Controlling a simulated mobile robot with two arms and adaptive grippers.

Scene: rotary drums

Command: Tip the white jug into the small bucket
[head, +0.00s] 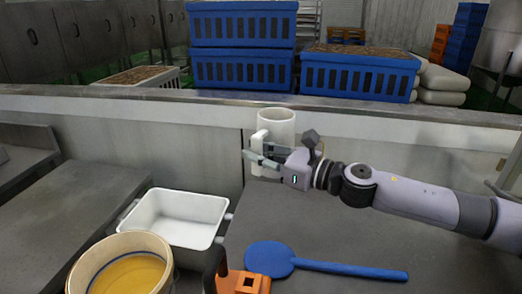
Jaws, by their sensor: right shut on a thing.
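The white jug (278,122) stands upright near the back of the counter, in front of the low steel wall. My right gripper (258,155) reaches in from the right and is shut on the jug, on its near side at the handle. The jug's lower part is partly hidden behind the gripper, so I cannot tell if its base touches the counter. A small round bucket (163,259) with a pale rim and yellow-orange contents sits at the lower left, partly cut off by the frame. My left gripper is not in view.
A white rectangular tub (180,218) stands between bucket and jug. A blue paddle (270,259) lies on the counter (360,235) at the front. An orange and black tool (243,283) is at the bottom edge. Blue crates (358,75) stand behind the wall.

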